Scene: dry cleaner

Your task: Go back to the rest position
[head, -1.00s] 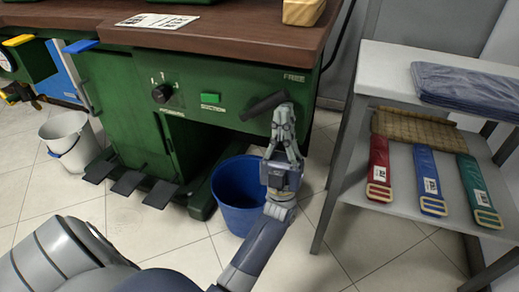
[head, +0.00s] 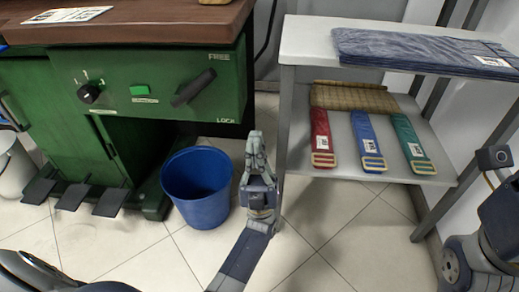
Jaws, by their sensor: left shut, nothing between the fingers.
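My left gripper (head: 257,152) is in the middle of the head view, pointing up and away from me, with its fingers together and nothing between them. It hangs in front of the gap between the green machine (head: 110,100) and the metal shelf table (head: 290,75), just right of the blue bucket (head: 197,190). Part of my right arm (head: 480,245) shows at the right edge. Its fingers cannot be made out.
The machine has a black lever (head: 193,88), a knob (head: 88,93) and black pedals (head: 75,194). Red (head: 320,135), blue (head: 366,140) and green (head: 410,142) straps lie on the lower shelf, folded blue cloth (head: 420,52) on top. Tiled floor is clear in front.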

